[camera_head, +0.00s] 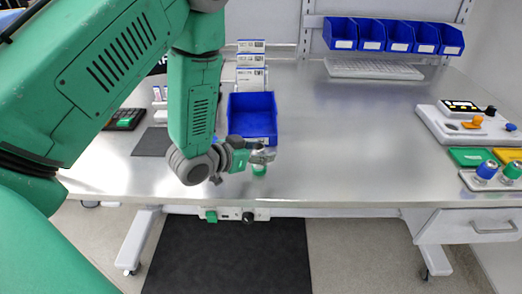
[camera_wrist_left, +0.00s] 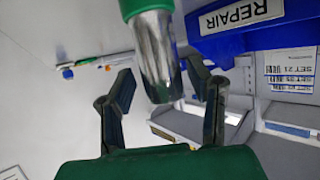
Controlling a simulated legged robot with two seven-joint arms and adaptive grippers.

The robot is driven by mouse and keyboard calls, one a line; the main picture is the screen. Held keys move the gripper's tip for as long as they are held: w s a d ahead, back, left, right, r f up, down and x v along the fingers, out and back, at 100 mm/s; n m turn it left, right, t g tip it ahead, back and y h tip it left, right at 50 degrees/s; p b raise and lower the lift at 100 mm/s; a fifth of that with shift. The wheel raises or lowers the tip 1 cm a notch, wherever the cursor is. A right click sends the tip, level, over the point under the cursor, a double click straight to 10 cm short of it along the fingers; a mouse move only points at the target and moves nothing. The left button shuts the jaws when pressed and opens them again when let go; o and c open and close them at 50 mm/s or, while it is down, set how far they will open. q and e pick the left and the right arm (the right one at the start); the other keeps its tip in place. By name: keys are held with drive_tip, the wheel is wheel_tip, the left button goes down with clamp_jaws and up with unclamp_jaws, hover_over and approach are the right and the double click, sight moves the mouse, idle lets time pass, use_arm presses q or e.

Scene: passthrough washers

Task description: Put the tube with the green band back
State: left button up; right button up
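The metallic tube with the green band (camera_wrist_left: 158,55) stands out in the left wrist view, its grey end between the two fingers and its green part at the top edge. In the head view its green part (camera_head: 259,170) shows just below my left gripper (camera_head: 264,156), over the front of the steel table. My left gripper also shows in the left wrist view (camera_wrist_left: 160,88). Its fingers are spread on either side of the tube, with gaps visible. My right gripper is not in view.
A blue bin (camera_head: 252,116) stands just behind the gripper; its REPAIR label (camera_wrist_left: 240,14) shows in the wrist view. Several blue bins (camera_head: 398,37) hang at the back. A control box (camera_head: 465,124) and blue- and green-topped pieces (camera_head: 487,170) sit right. The table's centre is clear.

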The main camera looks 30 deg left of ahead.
use_arm(q)
drive_tip(key=shift+s+a+r, duration=0.1)
drive_tip(key=shift+s+a, duration=0.1)
drive_tip(key=shift+a, duration=0.35)
drive_tip(key=p+v, duration=0.3)
drive_tip(key=v, duration=0.8)
drive_tip(key=shift+s, duration=0.25)
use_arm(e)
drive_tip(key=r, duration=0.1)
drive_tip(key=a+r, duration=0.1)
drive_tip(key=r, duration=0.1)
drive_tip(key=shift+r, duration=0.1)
use_arm(q)
drive_tip(key=shift+d+r, duration=0.2)
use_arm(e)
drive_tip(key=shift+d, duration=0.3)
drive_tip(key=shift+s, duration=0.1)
